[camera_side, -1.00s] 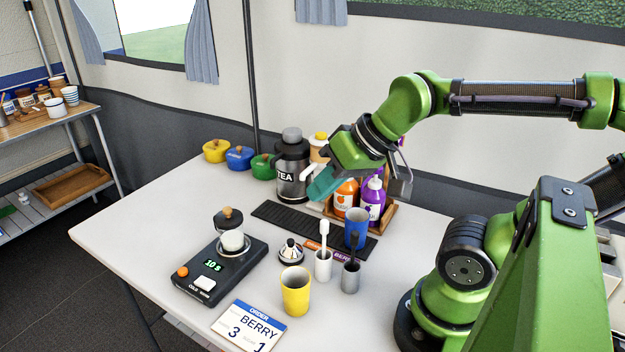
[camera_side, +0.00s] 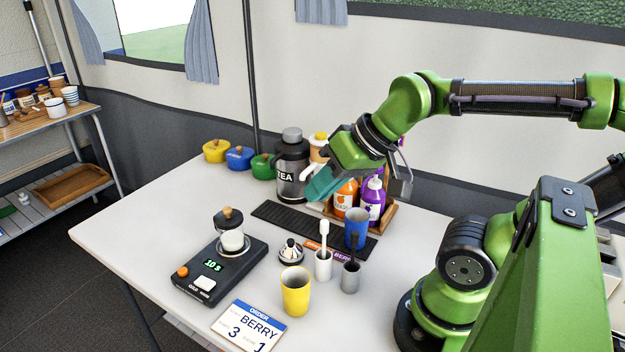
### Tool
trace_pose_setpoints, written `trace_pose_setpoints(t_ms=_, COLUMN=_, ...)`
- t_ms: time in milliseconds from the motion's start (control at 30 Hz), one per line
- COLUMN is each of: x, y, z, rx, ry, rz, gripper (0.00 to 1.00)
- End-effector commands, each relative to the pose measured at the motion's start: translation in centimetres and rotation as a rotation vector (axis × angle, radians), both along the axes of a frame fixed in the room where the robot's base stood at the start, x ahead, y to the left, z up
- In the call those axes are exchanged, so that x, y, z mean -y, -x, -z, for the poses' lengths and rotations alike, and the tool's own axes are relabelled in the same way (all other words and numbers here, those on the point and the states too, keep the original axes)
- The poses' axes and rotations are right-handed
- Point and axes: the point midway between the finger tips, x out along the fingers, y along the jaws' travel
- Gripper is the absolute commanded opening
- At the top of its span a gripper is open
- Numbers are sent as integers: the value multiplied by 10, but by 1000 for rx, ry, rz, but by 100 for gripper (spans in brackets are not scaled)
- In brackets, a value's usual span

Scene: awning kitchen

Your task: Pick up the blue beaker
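The blue beaker (camera_side: 357,228) stands upright on the dark mat strip, behind the grey cup and right of the white cup. My gripper (camera_side: 326,184) hangs above and behind the beaker, in front of the squeeze bottles. It is apart from the beaker.
A yellow cup (camera_side: 296,292), a white cup (camera_side: 323,266) and a grey cup (camera_side: 350,277) stand near the beaker. An orange bottle (camera_side: 345,196) and a purple bottle (camera_side: 372,203) are behind it. A scale (camera_side: 195,285) and order card (camera_side: 247,327) lie at left front.

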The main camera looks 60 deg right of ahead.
Motion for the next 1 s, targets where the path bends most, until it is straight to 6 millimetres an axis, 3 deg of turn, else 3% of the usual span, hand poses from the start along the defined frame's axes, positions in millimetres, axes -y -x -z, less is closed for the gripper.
trace_pose_setpoints(t_ms=67, x=0, y=0, z=0, rx=0, ry=0, rz=0, gripper=26)
trace_pose_setpoints(t_ms=467, x=0, y=0, z=0, rx=0, ry=0, rz=0, gripper=87)
trace_pose_setpoints(t_ms=800, x=1, y=0, z=0, rx=-2, ry=20, rz=-20, gripper=89)
trace_pose_setpoints(t_ms=1000, x=24, y=-4, z=12, rx=-97, ry=257, rz=-246, gripper=89)
